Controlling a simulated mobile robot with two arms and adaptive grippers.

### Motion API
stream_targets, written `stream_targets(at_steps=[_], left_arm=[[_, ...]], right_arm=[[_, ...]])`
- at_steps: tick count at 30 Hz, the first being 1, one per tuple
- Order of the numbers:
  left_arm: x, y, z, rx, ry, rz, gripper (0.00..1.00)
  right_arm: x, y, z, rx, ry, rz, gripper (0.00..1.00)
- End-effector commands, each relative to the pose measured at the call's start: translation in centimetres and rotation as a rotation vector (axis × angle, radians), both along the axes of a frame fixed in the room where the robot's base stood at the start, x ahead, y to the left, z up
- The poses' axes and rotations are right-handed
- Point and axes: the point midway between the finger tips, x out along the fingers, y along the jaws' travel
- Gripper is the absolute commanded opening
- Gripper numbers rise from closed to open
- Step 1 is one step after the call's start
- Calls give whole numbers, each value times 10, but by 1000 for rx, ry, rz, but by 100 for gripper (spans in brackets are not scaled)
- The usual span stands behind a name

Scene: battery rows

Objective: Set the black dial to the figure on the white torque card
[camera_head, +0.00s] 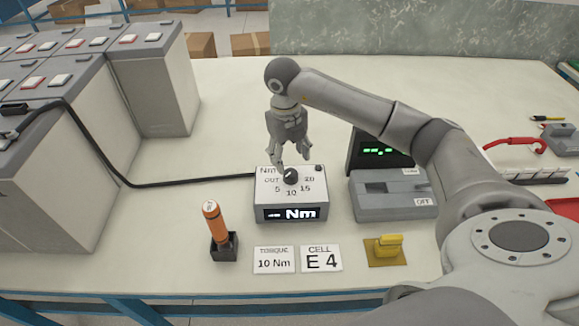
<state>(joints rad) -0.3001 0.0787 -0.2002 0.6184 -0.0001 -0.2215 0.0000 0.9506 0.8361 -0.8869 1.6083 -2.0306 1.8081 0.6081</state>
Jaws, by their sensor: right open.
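The black dial (290,176) sits on the sloped top of a white torque box (262,192). Marks OUT, 5, 10, 15 and 20 are printed around the dial. I cannot tell for sure which mark its pointer faces. The box's dark display (291,214) shows dashes and "Nm". The white torque card (273,260) lies in front of the box and reads 10 Nm. My right gripper (290,159) points down just above and behind the dial, fingers apart and empty. Whether a fingertip touches the dial is unclear. My left gripper is not in view.
A white cell card (321,258) reads E 4. An orange-handled tool (213,222) stands in a black holder. A yellow block (387,247) lies at the right. A grey unit (393,207) marked OFF stands beside the box. A black cable (170,184) runs to tall grey batteries (150,90).

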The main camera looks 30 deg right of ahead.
Motion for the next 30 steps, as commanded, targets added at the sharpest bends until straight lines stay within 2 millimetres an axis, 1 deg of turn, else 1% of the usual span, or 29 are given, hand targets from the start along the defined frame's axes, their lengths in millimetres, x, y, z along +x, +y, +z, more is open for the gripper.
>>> stream_targets(at_steps=[1, 3, 5, 7, 9, 12, 15, 18, 22, 23, 27, 30], left_arm=[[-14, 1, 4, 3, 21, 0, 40], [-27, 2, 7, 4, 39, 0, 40], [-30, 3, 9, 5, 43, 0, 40], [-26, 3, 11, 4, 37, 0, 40], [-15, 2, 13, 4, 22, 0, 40], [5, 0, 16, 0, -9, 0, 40], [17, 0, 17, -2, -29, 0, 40], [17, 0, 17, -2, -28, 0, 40], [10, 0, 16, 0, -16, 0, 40], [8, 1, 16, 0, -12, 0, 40], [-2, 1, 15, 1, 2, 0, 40], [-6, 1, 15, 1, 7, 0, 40]], right_arm=[[-2, -1, -9, -1, 6, 0, 57], [-1, -1, -22, 1, 5, 1, 57], [-1, -2, -33, 0, 4, 2, 57], [-1, -2, -43, 1, 4, 2, 57], [0, -3, -51, 1, 2, 0, 57], [0, -3, -60, 2, 0, 2, 57], [0, -3, -63, 2, 0, 3, 57], [0, -3, -64, 2, -1, 3, 57], [0, -3, -64, 2, -1, 3, 57], [0, -3, -64, 2, -1, 3, 54], [0, -3, -64, 2, -1, 3, 36], [0, -3, -64, 2, -1, 3, 23]])
